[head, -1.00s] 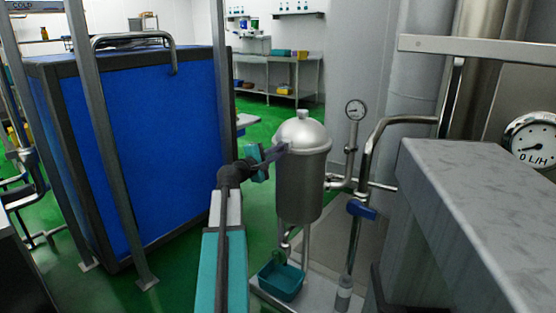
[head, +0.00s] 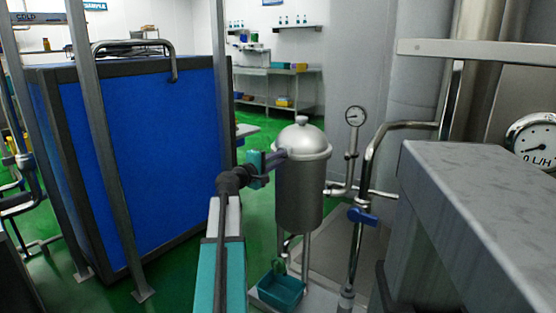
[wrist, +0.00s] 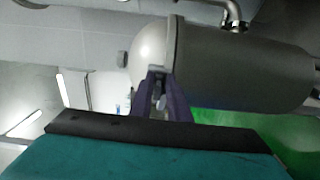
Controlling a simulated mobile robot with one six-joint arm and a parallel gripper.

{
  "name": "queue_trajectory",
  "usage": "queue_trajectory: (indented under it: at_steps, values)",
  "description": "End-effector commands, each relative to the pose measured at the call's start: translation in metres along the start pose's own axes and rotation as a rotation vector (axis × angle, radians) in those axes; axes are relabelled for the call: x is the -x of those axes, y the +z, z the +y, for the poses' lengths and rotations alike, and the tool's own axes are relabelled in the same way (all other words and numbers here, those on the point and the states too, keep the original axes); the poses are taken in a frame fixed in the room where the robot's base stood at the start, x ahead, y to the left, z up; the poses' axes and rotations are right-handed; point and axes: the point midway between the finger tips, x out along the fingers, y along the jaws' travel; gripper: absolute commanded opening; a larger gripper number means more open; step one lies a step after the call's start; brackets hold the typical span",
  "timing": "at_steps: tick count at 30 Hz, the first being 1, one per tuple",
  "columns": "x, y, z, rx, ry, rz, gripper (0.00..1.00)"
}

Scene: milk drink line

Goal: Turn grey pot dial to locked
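The grey pot (head: 300,190) is a steel cylinder with a domed lid and a knob on top, standing upright on legs. In the wrist view the pot (wrist: 240,65) lies sideways, its pale dome to the left. My gripper (head: 278,157) is at the upper left side of the pot, by the lid rim. In the wrist view the dark fingers of my gripper (wrist: 157,82) reach the rim, with a small pale grey part between them. I cannot tell whether this part is the dial or whether the fingers grip it. The dial's setting cannot be read.
A teal bin (head: 281,290) sits below the pot. A large blue panel (head: 145,150) stands on the left.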

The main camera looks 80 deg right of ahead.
Motion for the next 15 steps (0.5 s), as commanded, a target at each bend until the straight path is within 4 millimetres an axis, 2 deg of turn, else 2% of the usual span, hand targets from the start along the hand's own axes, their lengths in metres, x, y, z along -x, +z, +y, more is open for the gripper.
queue_trajectory:
  at_steps: [2,15]
  values:
    - [0.0001,-0.0001,-0.0001,0.001,0.0,0.0,0.29]
    - [0.0033,-0.0002,0.0009,0.003,0.002,0.002,0.29]
